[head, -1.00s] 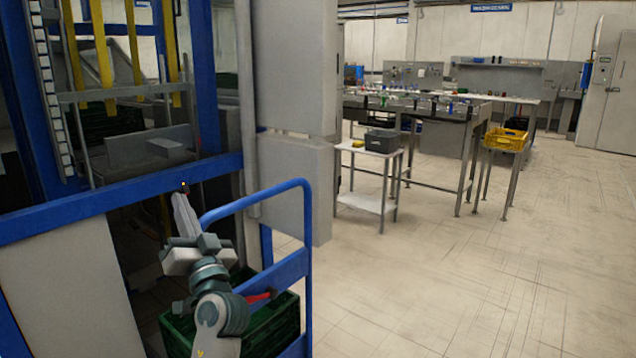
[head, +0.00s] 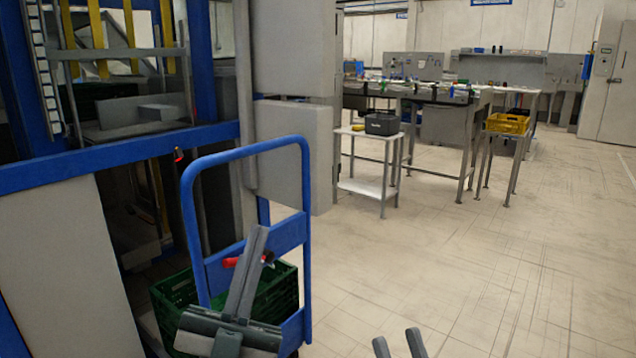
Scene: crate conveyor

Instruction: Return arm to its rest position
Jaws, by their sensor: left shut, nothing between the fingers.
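My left gripper (head: 262,247) is in the lower left of the head view. Its grey fingers point up and are together, with nothing between them. It appears in front of the blue cart handle (head: 245,148) and a green crate (head: 285,292). My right gripper (head: 399,342) shows only its two fingertips at the bottom edge. They are apart over the floor, with nothing visible between them. The rest of both arms is mostly out of view.
A blue-framed machine (head: 120,160) fills the left side. Grey cabinets (head: 292,150) stand beside it. A small white table (head: 366,187) holds a dark grey box (head: 382,124). A yellow crate (head: 507,123) stands further right. The floor (head: 470,270) at right is clear.

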